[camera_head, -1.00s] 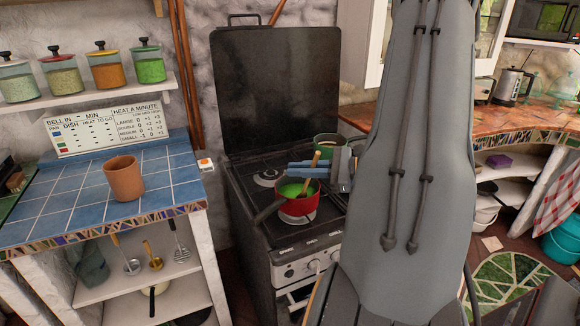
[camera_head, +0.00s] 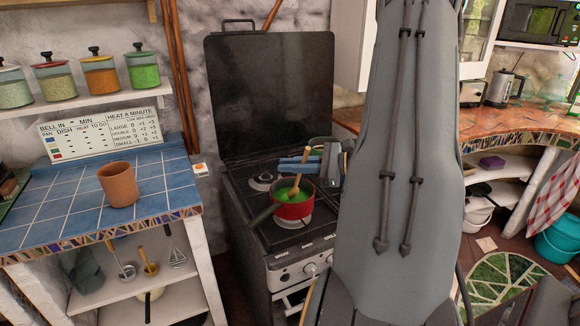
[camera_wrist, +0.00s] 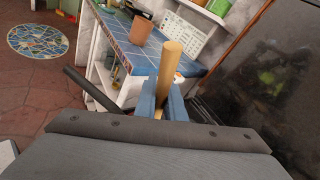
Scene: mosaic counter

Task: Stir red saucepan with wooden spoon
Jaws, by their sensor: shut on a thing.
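The red saucepan (camera_head: 294,211) stands on a front burner of the stove with its dark handle pointing to the lower left. It holds bright green contents. The wooden spoon (camera_head: 295,187) is tilted, its lower end in the green contents and its upper end leaning right. My gripper (camera_head: 297,164), with blue fingers, is shut on the spoon's handle above the pan. In the wrist view the handle's top (camera_wrist: 171,62) rises from between the blue fingers (camera_wrist: 161,102). The wrist body hides most of the saucepan there, and the spoon's bowl is not visible.
The stove's dark raised lid (camera_head: 270,95) rises behind the burners. A blue tiled counter (camera_head: 65,213) with a terracotta cup (camera_head: 118,184) is at left. My arm covers the stove's right side.

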